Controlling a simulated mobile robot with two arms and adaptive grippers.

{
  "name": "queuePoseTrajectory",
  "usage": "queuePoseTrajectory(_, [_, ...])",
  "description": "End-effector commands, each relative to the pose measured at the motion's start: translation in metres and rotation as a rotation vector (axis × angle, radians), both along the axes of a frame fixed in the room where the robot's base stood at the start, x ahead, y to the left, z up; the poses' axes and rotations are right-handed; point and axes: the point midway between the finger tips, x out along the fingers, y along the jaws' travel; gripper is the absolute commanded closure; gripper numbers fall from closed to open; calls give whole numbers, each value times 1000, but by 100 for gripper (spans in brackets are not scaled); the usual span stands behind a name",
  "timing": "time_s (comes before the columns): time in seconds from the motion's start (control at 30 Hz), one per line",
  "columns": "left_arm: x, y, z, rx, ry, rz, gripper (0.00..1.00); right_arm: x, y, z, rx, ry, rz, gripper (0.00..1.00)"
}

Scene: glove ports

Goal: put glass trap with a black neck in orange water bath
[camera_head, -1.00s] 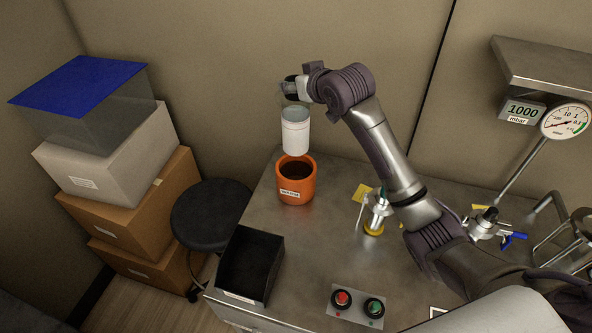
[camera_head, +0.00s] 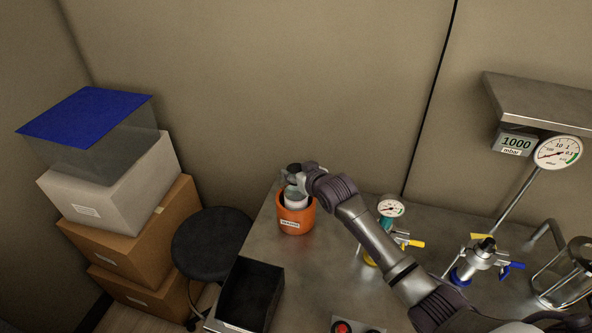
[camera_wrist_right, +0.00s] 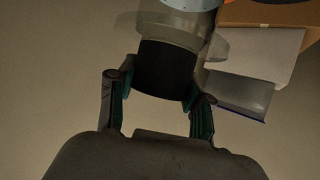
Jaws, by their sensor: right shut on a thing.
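The glass trap (camera_head: 296,199) has a white lower body and a black neck, which shows in the right wrist view (camera_wrist_right: 164,70). My right gripper (camera_head: 297,177) is shut on the black neck, with one finger on each side of it in the wrist view (camera_wrist_right: 158,92). The trap's lower part is inside the orange water bath (camera_head: 296,226), a round labelled pot on the metal bench. The pot wall hides the trap's bottom, so I cannot tell whether it touches the floor of the bath. My left gripper is not in view.
A black open bin (camera_head: 250,292) stands at the bench's front left. Valves with a small gauge (camera_head: 390,207) and a blue-handled valve (camera_head: 484,258) stand to the right. A round stool (camera_head: 211,243) and stacked boxes (camera_head: 120,210) are left of the bench.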

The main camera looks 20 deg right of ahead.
Motion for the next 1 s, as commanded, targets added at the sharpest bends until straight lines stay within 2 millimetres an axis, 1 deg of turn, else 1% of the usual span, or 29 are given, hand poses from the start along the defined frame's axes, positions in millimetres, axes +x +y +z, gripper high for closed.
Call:
queuePoseTrajectory(0.2, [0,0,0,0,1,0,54,1,0,2,1,-5,1,100])
queuePoseTrajectory(0.3, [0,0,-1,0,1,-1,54,1,1,-1,1,-5,1,100])
queuePoseTrajectory(0.33, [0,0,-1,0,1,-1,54,0,0,-3,1,-2,1,48])
queuePoseTrajectory(0.47, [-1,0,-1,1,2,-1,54,0,0,-2,1,-2,1,27])
queuePoseTrajectory(0.5, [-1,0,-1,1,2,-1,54,0,0,-2,1,-2,1,25])
queuePoseTrajectory(0.73, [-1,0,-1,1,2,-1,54,0,0,-2,1,-1,1,25])
queuePoseTrajectory(0.83, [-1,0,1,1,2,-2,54,0,0,2,1,-2,1,25])
queuePoseTrajectory(0.93, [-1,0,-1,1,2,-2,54,-7,-1,4,1,-3,1,25])
queuePoseTrajectory(1.0, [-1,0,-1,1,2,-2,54,-15,-3,7,2,-2,1,25])
